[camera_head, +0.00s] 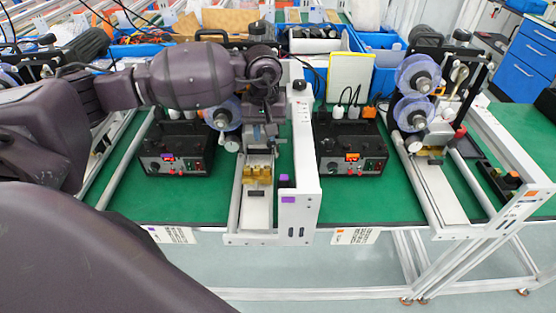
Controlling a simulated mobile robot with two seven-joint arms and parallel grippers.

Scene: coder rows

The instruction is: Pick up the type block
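A brass-coloured block (258,175), which looks like the type block, sits on the near part of the left coder (257,212), at the middle of the picture. My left arm reaches in from the left, and my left gripper (261,143) points down just above and behind this block. The gripper overlaps the coder's parts, so I cannot make out whether its fingers are apart or touch the block. A second, smaller brass-coloured piece (432,154) shows on the right coder (446,196). My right gripper is not in view.
Black control boxes (175,165) and (352,166) stand on the green table mat (375,205). A white upright frame (302,150) rises close to the right of the block. Blue bins (385,60) line the back. The mat between the coders is partly clear.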

